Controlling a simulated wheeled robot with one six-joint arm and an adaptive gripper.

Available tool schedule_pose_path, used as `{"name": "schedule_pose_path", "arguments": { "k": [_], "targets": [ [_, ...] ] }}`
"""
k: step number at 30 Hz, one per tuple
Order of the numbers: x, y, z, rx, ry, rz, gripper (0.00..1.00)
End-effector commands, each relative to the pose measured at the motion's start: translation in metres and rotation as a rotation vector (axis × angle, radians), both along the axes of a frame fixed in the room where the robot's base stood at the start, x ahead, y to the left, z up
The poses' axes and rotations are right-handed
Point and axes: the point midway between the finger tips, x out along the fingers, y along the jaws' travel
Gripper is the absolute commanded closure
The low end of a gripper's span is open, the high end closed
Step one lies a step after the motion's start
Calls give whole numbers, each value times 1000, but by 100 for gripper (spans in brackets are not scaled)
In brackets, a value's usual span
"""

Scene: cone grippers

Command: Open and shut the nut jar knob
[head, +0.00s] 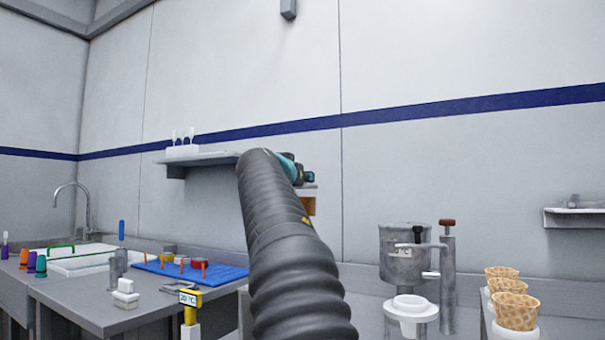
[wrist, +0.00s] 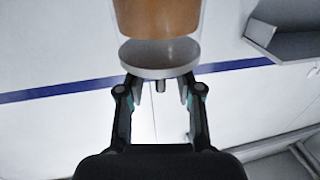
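The nut jar (wrist: 157,22) is at the top of the wrist view, with brown contents above a pale round base (wrist: 158,60). A small dark knob (wrist: 160,86) sticks out below the base. My gripper (wrist: 161,93) is open, with one finger on each side of the knob and a gap on both sides. I cannot tell how far the fingertips are from the knob in depth.
A wall shelf (head: 210,159) is left of my arm; its grey counterpart shows in the wrist view (wrist: 285,35). A metal dispenser (head: 402,262) and waffle cones (head: 515,310) stand at right. A counter with a blue mat (head: 225,274) is at left.

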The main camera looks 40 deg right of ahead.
Motion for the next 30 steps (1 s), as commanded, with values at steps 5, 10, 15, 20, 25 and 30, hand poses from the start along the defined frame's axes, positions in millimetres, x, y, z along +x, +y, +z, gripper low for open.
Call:
{"name": "schedule_pose_path", "arguments": {
  "k": [5,10,15,20,25,30],
  "targets": [
    [9,-14,1,0,0,1,65],
    [11,-17,0,0,0,0,65],
    [11,-17,0,0,0,1,65],
    [11,-17,0,0,0,1,97],
    [11,-17,0,0,0,1,100],
    [11,-17,0,1,-1,2,100]
  ]
}}
